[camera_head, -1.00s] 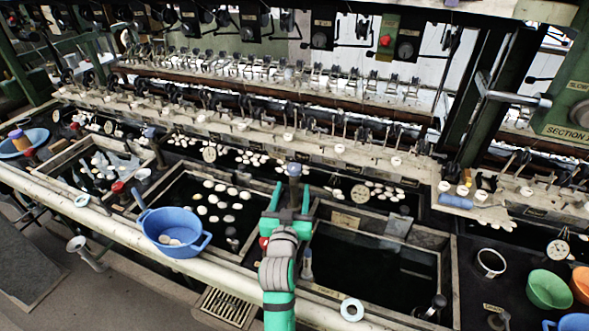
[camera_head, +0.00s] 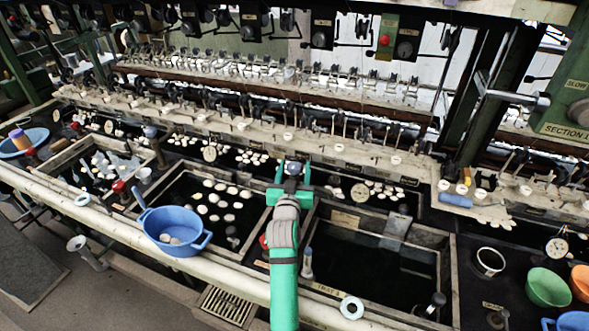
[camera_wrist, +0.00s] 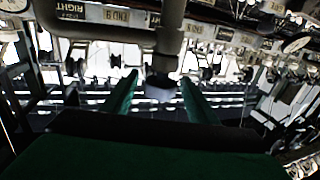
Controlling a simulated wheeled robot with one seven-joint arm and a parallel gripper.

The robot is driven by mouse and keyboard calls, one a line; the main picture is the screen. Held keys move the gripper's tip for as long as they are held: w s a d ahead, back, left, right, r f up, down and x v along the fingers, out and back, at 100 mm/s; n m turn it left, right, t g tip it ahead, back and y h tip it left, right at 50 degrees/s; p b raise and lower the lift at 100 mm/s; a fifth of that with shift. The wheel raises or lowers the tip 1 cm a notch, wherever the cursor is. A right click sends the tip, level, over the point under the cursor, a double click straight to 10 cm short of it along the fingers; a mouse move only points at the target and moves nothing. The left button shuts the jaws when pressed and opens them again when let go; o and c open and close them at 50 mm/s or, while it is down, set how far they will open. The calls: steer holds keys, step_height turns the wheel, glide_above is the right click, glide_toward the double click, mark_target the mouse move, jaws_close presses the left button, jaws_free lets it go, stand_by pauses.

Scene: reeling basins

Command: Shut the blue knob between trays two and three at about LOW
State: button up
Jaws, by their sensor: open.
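The blue knob (camera_head: 293,168) stands between the tray with pale cocoons (camera_head: 176,178) on the left and the dark tray (camera_head: 437,290) on the right, towards their far edge. My gripper (camera_head: 293,174) is open with a finger on either side of the knob. In the wrist view the bluish knob (camera_wrist: 160,90) hangs on a dark stem between the two green fingers of my gripper (camera_wrist: 158,84). Gaps show there on both sides, so contact is not visible. The knob's setting marks cannot be read.
A blue basin (camera_head: 172,222) sits on the front rail at left, and a white ring (camera_head: 351,308) lies near the front. Another blue-topped handle (camera_head: 150,131) stands further left. A long pale ledge (camera_head: 330,152) with several fittings runs behind the knob.

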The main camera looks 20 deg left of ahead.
steer(key=shift+c, duration=0.5)
steer(key=c, duration=1)
steer(key=shift+o, duration=0.2)
steer(key=shift+d+n+g+y, duration=0.15)
steer(key=shift+n+g+y, duration=0.15)
steer(key=shift+n+y, duration=0.7)
steer(key=shift+y, duration=0.5)
steer(key=shift+n+g+y, duration=1.6)
steer(key=shift+n+y, duration=0.1)
steer(key=shift+y, duration=0.6)
steer(key=shift+n+g+y, duration=0.3)
steer(key=o, duration=1.1)
steer(key=shift+c, duration=0.2)
